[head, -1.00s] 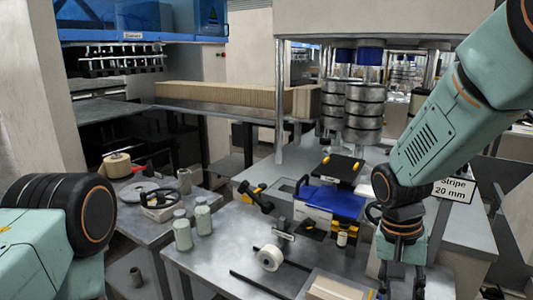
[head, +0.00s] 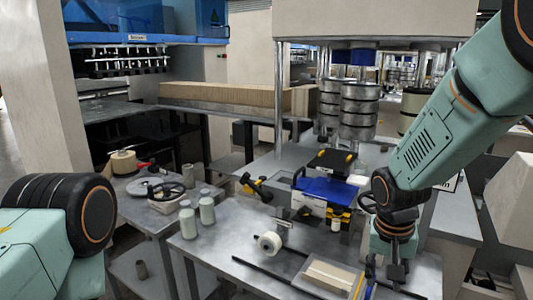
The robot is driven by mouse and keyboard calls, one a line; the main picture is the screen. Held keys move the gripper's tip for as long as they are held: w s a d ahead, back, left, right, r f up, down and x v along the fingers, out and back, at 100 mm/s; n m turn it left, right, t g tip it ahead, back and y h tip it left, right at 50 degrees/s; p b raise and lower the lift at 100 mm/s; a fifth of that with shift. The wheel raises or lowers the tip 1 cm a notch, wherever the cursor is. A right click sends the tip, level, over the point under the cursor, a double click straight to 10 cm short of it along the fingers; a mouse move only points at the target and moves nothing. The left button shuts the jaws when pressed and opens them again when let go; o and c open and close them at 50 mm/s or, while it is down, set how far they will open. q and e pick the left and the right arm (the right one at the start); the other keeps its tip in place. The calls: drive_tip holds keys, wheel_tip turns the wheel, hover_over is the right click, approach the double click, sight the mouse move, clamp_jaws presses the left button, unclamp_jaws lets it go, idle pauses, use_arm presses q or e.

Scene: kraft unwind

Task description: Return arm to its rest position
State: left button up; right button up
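My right arm (head: 440,140) comes in from the upper right and reaches down over the right part of the metal table (head: 215,247). Its gripper (head: 397,278) points down near the front right of the table, just right of a pale block (head: 328,278). The fingers look narrow and dark from this side, and I see nothing clearly held between them. Of my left arm, only a teal and black joint (head: 85,215) shows at the lower left; its gripper is out of view.
A blue-topped device (head: 328,190) stands left of my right wrist. A white roll (head: 269,243) and dark rods (head: 262,270) lie on the table. Grey-green bottles (head: 207,208) stand at its left edge. A side table holds a tan roll (head: 123,162) and handwheel (head: 168,190).

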drive_tip(key=s+a+f+n+t+y+b, duration=0.1)
drive_tip(key=s+f+n+t+b, duration=0.2)
drive_tip(key=f, duration=0.7)
drive_tip(key=s+a+f+n+b, duration=0.15)
drive_tip(key=s+f, duration=0.35)
drive_tip(key=f, duration=0.5)
drive_tip(key=s+f+g+b, duration=0.2)
drive_tip(key=s+f+b, duration=0.1)
drive_tip(key=s+f, duration=0.5)
drive_tip(key=s+d+f+g+b, duration=0.1)
drive_tip(key=s+f+b, duration=0.3)
drive_tip(key=s+f, duration=0.4)
drive_tip(key=s+g, duration=0.1)
drive_tip(key=s, duration=0.6)
drive_tip(key=shift+d+m, duration=0.3)
drive_tip(key=shift+m, duration=0.05)
